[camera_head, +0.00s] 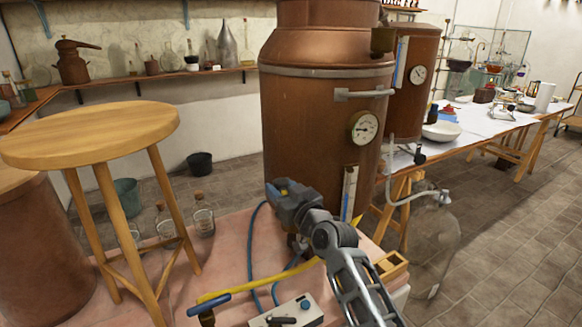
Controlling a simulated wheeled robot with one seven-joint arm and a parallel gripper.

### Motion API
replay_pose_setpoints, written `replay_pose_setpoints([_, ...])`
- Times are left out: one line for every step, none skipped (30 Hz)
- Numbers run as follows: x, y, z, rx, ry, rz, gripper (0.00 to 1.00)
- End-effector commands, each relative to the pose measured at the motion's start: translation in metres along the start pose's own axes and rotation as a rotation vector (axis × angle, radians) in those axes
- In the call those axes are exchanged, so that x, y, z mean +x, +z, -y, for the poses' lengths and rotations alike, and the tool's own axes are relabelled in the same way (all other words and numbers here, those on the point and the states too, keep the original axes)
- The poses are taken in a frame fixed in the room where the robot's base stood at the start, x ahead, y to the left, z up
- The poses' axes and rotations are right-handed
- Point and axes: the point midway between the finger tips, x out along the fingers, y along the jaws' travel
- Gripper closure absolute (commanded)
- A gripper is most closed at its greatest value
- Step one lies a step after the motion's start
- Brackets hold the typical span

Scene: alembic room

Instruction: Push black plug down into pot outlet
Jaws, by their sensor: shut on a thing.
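The large copper pot (305,125) stands on the pink-topped base, with a round gauge (364,127) and a sight glass on its front. My gripper (285,193) is low in front of the pot's lower left side, at the end of my arm coming from the bottom right. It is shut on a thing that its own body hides. I cannot make out the black plug or the pot outlet there. Whether the gripper touches the pot cannot be told.
A blue hose (252,245) and a yellow hose (235,290) lie near my arm. A control box (288,313) is in front. A wooden stool (92,133) stands left. A glass carboy (434,240) and a long table (492,123) are on the right.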

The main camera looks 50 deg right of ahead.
Motion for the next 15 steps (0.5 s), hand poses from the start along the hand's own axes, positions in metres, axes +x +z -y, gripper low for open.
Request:
replay_pose_setpoints([0.002, -0.015, -0.011, 0.0, 0.01, -0.004, 0.89])
replay_pose_setpoints([0.003, -0.02, -0.015, 0.0, 0.013, -0.003, 0.89])
replay_pose_setpoints([0.003, -0.025, -0.02, 0.0, 0.016, -0.002, 0.89])
replay_pose_setpoints([0.003, -0.028, -0.023, 0.0, 0.019, -0.001, 0.89])
replay_pose_setpoints([0.004, -0.03, -0.026, 0.0, 0.02, -0.001, 0.89])
replay_pose_setpoints([0.004, -0.033, -0.028, 0.001, 0.021, -0.001, 0.89])
replay_pose_setpoints([0.004, -0.034, -0.029, 0.001, 0.022, 0.0, 0.89])
replay_pose_setpoints([0.004, -0.034, -0.029, 0.001, 0.022, 0.0, 0.89])
replay_pose_setpoints([0.004, -0.033, -0.03, 0.001, 0.022, 0.001, 0.89])
replay_pose_setpoints([0.004, -0.032, -0.03, 0.001, 0.022, 0.001, 0.89])
replay_pose_setpoints([0.004, -0.03, -0.03, 0.001, 0.022, 0.001, 0.89])
replay_pose_setpoints([0.004, -0.028, -0.03, 0.001, 0.022, 0.001, 0.89])
replay_pose_setpoints([0.004, -0.026, -0.03, 0.001, 0.022, 0.001, 0.89])
replay_pose_setpoints([0.004, -0.024, -0.03, 0.001, 0.022, 0.001, 0.89])
replay_pose_setpoints([0.004, -0.021, -0.03, 0.001, 0.022, 0.001, 0.89])
